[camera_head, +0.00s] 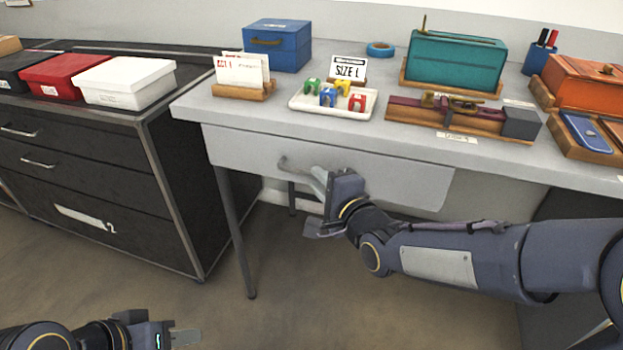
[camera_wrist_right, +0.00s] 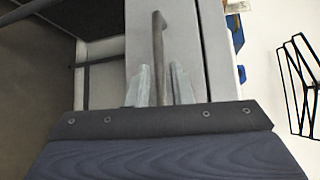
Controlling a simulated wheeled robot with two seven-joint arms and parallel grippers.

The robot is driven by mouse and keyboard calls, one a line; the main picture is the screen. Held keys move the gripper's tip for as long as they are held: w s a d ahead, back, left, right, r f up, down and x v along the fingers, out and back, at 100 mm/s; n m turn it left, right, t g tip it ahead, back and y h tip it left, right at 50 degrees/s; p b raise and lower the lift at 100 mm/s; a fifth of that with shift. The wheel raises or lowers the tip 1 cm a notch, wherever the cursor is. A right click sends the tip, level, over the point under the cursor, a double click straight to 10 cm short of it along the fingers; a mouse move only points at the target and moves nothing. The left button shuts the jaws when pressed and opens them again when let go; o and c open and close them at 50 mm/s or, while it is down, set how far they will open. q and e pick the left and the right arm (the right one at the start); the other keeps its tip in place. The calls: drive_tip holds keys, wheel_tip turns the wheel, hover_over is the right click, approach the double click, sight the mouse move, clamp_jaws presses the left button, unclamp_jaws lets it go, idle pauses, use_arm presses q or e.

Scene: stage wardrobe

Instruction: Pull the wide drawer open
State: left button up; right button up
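The wide drawer (camera_head: 245,150) is a pale grey front under the edge of the grey table; it also shows in the right wrist view (camera_wrist_right: 185,40). Its front sits close beneath the tabletop, with no inside visible. Its grey bar handle (camera_head: 284,163) is partly hidden by my right gripper in the head view. In the right wrist view the handle (camera_wrist_right: 158,45) runs between the two fingertips of my right gripper (camera_wrist_right: 160,80), with a narrow gap on each side. My left gripper (camera_head: 185,337) is low at the bottom left, away from the drawer; its finger gap is not clear.
The tabletop (camera_head: 300,118) holds a blue box (camera_head: 277,45), a white tray (camera_head: 299,103) of coloured pieces, a teal case (camera_head: 455,62) and other items. A black drawer cabinet (camera_head: 80,155) stands left. A table leg (camera_head: 234,235) is below; the floor in front is clear.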

drive_tip(key=shift+x, duration=2)
clamp_jaws()
